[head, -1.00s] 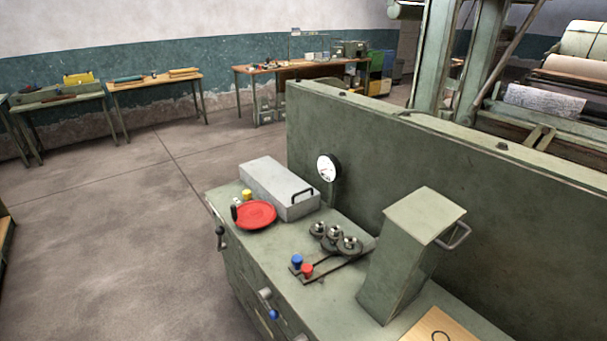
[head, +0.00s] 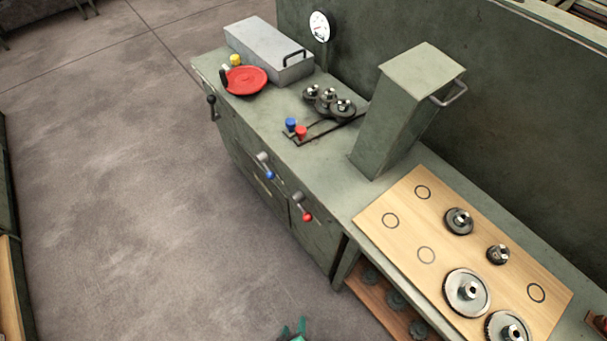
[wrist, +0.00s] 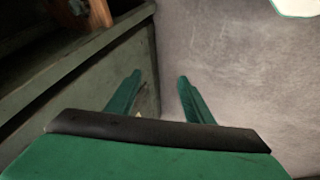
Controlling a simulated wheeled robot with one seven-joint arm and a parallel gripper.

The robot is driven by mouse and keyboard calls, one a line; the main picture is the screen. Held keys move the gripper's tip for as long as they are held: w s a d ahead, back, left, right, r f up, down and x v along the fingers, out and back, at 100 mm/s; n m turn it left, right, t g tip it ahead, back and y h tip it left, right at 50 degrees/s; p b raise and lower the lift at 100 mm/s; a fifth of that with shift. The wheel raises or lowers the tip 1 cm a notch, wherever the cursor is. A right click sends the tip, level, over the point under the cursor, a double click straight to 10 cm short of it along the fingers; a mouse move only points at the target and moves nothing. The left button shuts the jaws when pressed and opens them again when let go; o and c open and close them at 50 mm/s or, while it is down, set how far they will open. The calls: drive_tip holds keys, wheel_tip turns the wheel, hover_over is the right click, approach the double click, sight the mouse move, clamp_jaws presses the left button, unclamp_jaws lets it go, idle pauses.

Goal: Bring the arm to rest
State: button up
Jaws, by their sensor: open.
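My gripper (wrist: 158,92) shows in the wrist view with its two green fingers apart and nothing between them. It points down past the side of a grey-green cabinet (wrist: 75,80) toward the concrete floor (wrist: 225,75). In the head view only a small green part of my arm shows at the bottom edge, over the floor in front of the bench (head: 325,180). No contact with the cabinet can be made out.
The bench holds a grey box (head: 270,55), a red disc (head: 247,80), several small gears, a green hood (head: 408,105) and a wooden board (head: 390,245) with gears. Levers (head: 266,172) stick out from its front. Open floor (head: 130,200) lies to the left.

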drive_tip(key=s+d+r+m+t, duration=0.1)
drive_tip(key=r+m+t, duration=0.2)
drive_tip(key=r, duration=1.6)
drive_tip(key=s+d+r+m+t+y, duration=0.1)
drive_tip(key=r+t, duration=0.4)
drive_tip(key=r, duration=1.4)
drive_tip(key=d+m, duration=0.1)
drive_tip(key=m, duration=0.1)
drive_tip(key=shift+d+m, duration=0.15)
drive_tip(key=shift+m, duration=0.15)
drive_tip(key=shift+w, duration=0.15)
